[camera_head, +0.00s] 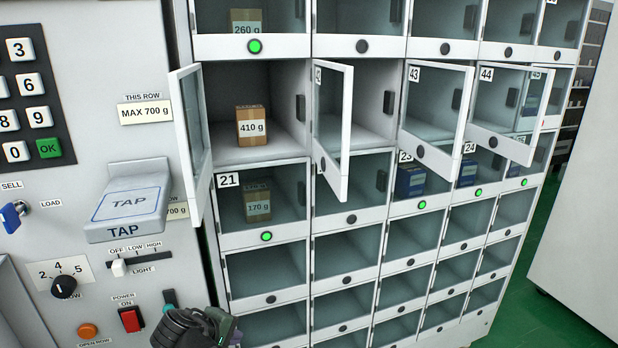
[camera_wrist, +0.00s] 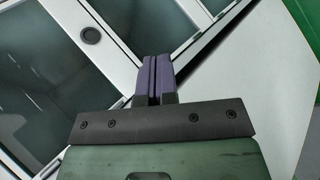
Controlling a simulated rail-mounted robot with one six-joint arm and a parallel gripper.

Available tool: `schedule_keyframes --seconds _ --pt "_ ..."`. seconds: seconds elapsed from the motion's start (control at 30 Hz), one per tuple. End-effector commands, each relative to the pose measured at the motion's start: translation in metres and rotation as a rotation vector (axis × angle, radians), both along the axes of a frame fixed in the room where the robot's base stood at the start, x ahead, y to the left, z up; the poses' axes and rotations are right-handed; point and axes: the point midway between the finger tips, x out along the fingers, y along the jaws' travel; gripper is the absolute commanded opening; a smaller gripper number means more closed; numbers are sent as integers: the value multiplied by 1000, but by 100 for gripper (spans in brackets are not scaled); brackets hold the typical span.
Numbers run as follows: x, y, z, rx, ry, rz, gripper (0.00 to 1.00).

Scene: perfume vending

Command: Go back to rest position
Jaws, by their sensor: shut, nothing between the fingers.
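My gripper (camera_wrist: 153,80) shows in the wrist view with its two purple fingers shut together and nothing between them. Behind it in that view are glass compartment doors with a dark round knob (camera_wrist: 91,34). In the head view only a dark part of my arm shows at the bottom, in front of the control panel's lower edge; the fingertips cannot be made out there. The vending cabinet (camera_head: 312,154) fills the middle. Its second visible row has several doors swung open, and a 410 g box (camera_head: 252,126) stands in the leftmost open compartment.
Open doors, such as the one marked 43 (camera_head: 440,112), stick out from the cabinet front. A control panel with a TAP pad (camera_head: 128,203), row knob (camera_head: 64,287) and red power switch (camera_head: 131,319) stands at left. Green floor (camera_head: 545,235) shows at right beside a white panel (camera_head: 590,170).

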Motion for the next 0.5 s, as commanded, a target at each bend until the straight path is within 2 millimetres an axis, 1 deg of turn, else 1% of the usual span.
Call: schedule_keyframes --seconds 0.03,0.07,0.1,0.13,0.17,0.2,0.27,0.3,0.4,0.5 --pt "8 -28 -5 30 29 -62 0" --pt "13 -44 -8 52 47 -102 0" --pt "18 -68 -12 88 75 -163 0" --pt "22 -88 -16 117 97 -212 0" --pt "25 -108 -19 150 120 -265 0" --pt "27 -136 -24 198 149 -338 0" --pt "28 -178 -30 275 191 -453 0" --pt "27 -203 -34 327 213 -524 0" --pt "19 -254 -40 451 258 -682 0" --pt "9 -296 -43 568 285 -818 0"
